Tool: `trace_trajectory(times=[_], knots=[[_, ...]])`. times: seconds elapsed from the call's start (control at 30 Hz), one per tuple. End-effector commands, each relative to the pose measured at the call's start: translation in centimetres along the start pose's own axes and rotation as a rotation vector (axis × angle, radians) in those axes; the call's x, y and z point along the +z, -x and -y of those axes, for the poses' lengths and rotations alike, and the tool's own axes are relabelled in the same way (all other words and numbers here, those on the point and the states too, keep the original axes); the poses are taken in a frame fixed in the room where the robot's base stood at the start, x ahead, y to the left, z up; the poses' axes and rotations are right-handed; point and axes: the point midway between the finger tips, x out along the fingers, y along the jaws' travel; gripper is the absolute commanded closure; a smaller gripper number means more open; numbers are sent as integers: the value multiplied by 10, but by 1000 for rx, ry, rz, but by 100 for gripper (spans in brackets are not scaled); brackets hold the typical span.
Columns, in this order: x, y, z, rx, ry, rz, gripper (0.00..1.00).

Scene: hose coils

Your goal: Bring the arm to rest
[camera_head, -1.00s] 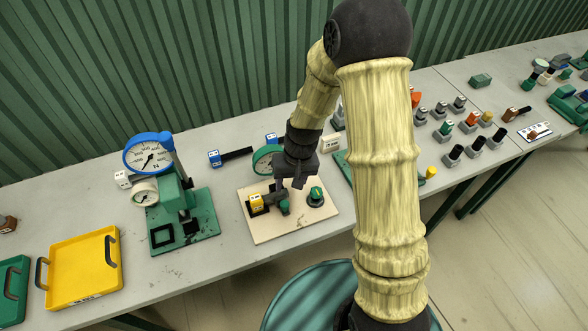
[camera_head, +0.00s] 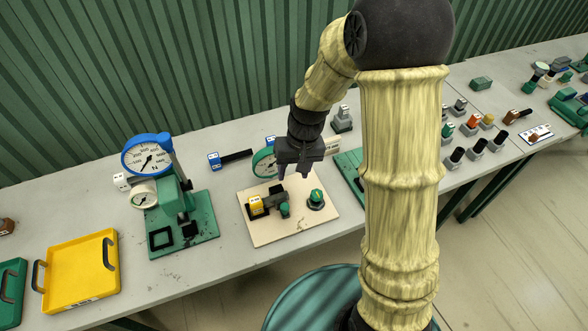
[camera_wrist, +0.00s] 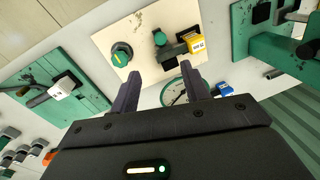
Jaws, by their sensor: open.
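My gripper (camera_head: 297,172) is above the back part of a beige board (camera_head: 262,232) on the grey bench. Its two fingers are apart with nothing between them, and they also show in the wrist view (camera_wrist: 160,88). The board carries a green knob (camera_head: 316,197) with a yellow mark, a smaller green knob (camera_head: 284,209) and a yellow labelled block (camera_head: 255,205). The same green knob (camera_wrist: 122,54) shows beyond the fingers in the wrist view, apart from them. My arm is bent and reaches down from the right.
A green stand with a blue-rimmed gauge (camera_head: 148,157) is left of the board. A yellow tray (camera_head: 80,268) lies further left. A round green-rimmed dial (camera_head: 264,163) stands behind the board. Several small posts (camera_head: 475,147) stand on the right. The green wall closes the back.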

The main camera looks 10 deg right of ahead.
Motion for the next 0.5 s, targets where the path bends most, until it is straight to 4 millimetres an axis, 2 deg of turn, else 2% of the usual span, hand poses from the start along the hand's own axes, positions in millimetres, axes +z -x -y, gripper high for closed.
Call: trace_trajectory(times=[0.33, 0.5], knots=[[1, 2, -1, 3, -1, -4, 54], [17, 20, -17, 38, -18, -45, 54]])
